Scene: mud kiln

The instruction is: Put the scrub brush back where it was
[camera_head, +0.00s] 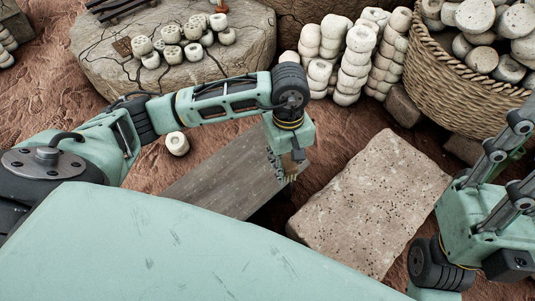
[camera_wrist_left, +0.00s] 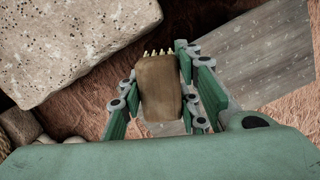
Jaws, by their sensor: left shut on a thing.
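The scrub brush (camera_wrist_left: 160,88) has a brown block body and pale bristles at its far end in the left wrist view. My left gripper (camera_wrist_left: 160,95) is shut on it, with a finger along each side. In the head view, my left gripper (camera_head: 289,172) points down over the right end of a grey plank, and the brush is largely hidden there. Whether the brush touches anything below is unclear. My right gripper (camera_head: 515,155) is at the right edge of the head view, its fingers spread apart and the tips cut off.
The weathered grey plank (camera_head: 215,180) lies beside a pale speckled stone block (camera_head: 370,205). A stone slab (camera_head: 90,45) with small clay pieces stands behind. A wicker basket (camera_head: 440,85) of clay pieces and several stacked clay pieces (camera_head: 350,65) are at back right.

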